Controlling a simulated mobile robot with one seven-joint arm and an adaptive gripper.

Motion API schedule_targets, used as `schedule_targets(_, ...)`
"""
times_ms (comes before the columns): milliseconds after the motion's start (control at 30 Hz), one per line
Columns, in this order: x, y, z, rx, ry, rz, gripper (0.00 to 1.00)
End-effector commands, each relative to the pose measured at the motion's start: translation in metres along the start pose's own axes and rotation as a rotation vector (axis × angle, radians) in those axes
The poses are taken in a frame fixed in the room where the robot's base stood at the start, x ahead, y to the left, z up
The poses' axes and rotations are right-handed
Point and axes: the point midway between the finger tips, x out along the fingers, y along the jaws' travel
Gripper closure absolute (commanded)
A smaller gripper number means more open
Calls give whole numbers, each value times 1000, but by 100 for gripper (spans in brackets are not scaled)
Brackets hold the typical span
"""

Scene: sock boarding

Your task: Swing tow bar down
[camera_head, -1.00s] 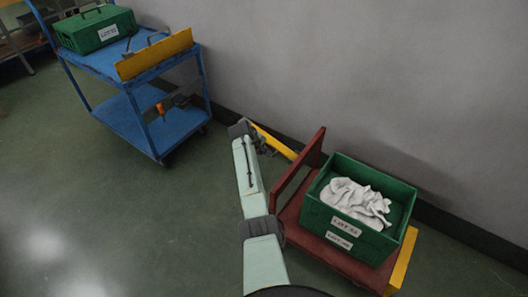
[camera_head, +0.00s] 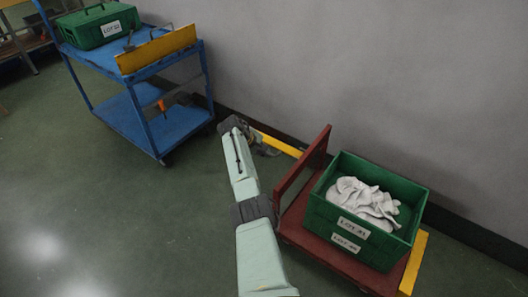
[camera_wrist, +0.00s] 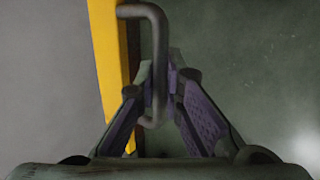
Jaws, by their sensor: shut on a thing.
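The yellow tow bar (camera_head: 281,145) sticks out to the left from the red cart (camera_head: 335,261), low beside the wall. In the wrist view the tow bar (camera_wrist: 111,62) runs along the left side, with a dark U-shaped handle (camera_wrist: 157,32) on it. My gripper (camera_wrist: 160,80) has its two fingers closed on either side of this handle. In the head view my gripper (camera_head: 264,150) is at the bar's outer end, partly hidden by my arm.
A green crate (camera_head: 408,172) with white socks (camera_head: 362,203) stands on the red cart. A blue trolley (camera_head: 185,122) with a yellow panel and a green box (camera_head: 100,26) stands at the upper left. The floor at left is clear.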

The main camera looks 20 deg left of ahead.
Motion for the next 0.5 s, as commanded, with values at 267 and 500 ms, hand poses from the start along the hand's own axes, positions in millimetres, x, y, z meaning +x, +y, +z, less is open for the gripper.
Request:
schedule_targets(267,2,-1,1,-1,-1,-1,82)
schedule_targets(500,0,0,0,-1,0,0,82)
